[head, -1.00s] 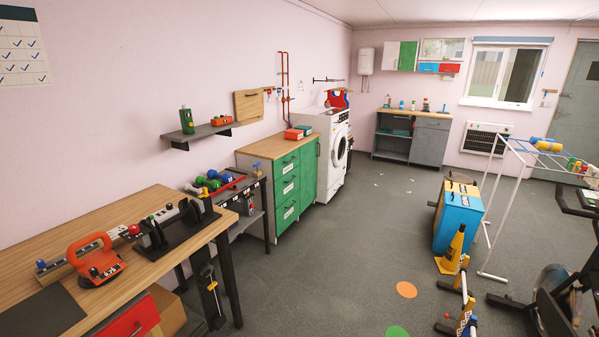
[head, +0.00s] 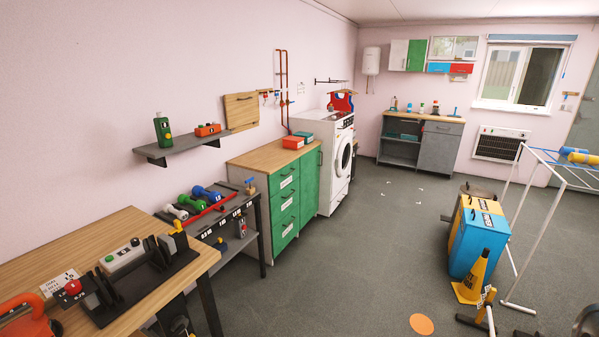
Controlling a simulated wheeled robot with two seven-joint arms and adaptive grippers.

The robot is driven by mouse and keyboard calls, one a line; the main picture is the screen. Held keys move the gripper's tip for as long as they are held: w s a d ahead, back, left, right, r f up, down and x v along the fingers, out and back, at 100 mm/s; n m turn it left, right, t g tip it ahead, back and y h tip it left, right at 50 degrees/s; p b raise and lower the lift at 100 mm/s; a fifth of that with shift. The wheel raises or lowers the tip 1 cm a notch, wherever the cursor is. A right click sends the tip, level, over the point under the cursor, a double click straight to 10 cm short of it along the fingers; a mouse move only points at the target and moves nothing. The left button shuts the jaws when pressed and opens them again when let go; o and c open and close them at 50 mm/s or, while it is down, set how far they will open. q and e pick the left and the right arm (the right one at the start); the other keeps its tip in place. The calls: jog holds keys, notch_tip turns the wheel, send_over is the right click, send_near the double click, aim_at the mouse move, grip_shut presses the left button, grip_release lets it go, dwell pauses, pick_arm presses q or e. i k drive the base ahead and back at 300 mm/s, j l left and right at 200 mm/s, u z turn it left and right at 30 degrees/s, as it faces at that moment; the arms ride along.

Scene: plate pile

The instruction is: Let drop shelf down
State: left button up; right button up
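A wooden panel (head: 241,111) with a small dark strip near its top is upright against the pink left wall. It looks like the drop shelf folded up, but its hinge and catch are too small to make out. A grey wall shelf (head: 184,146) on dark brackets is level just left of it, with a green bottle (head: 163,130) and an orange-red object (head: 207,130) on it. Neither of my grippers is in view.
A green cabinet (head: 285,203) with a wooden top stands below and right of the panel. A dumbbell rack (head: 262,225) and wooden workbench (head: 128,222) line the left wall. The grey floor (head: 360,265) is open in the middle. A blue box (head: 478,240) and yellow cone (head: 474,278) stand right.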

aim_at(241, 109)
jog(key=i, duration=3.8)
jog(key=z, duration=0.1)
